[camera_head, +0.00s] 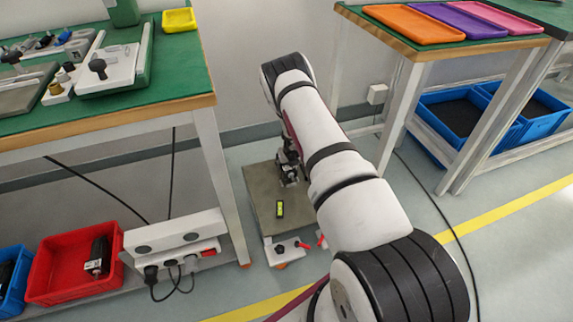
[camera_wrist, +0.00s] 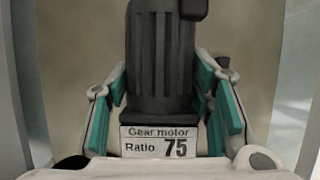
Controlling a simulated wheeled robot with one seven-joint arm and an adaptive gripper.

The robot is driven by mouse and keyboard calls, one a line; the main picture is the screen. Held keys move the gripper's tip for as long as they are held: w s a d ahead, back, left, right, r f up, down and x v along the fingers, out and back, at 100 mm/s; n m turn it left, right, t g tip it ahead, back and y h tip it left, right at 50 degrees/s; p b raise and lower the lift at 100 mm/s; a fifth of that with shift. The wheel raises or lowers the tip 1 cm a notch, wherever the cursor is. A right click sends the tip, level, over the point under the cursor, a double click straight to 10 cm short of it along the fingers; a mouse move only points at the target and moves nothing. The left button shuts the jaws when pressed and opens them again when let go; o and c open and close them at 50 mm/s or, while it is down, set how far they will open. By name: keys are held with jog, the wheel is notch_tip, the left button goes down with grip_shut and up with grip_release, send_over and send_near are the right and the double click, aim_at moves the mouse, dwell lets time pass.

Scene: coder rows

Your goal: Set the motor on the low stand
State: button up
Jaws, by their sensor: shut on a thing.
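My gripper (camera_wrist: 162,85) is shut on a dark grey ribbed motor (camera_wrist: 158,50), with its teal finger pads on both sides. The motor's white label reads "Gear motor Ratio 75". The low stand (camera_head: 264,227) has a flat grey-brown top near the floor between the two benches. In the head view my gripper (camera_head: 289,168) is over the far right part of that top, and the motor is hard to make out there. A plain tan surface lies behind the motor in the wrist view. I cannot tell whether the motor touches the stand.
A small yellow-green item (camera_head: 280,209) lies on the stand top. A red bin (camera_head: 62,262) at lower left holds another dark labelled motor (camera_head: 98,256). A white socket box (camera_head: 175,240) stands beside it. The green bench (camera_head: 165,88) and tray bench (camera_head: 425,50) flank the stand.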

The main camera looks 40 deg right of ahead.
dwell(0.4)
jog(key=shift+f+b, duration=0.85)
jog(key=shift+f, duration=0.4)
jog(key=shift+f, duration=0.3)
dwell(0.6)
jog(key=o, duration=1.3)
jog(key=shift+s+f, duration=0.1)
jog(key=shift+f, duration=0.05)
jog(key=v, duration=1.2)
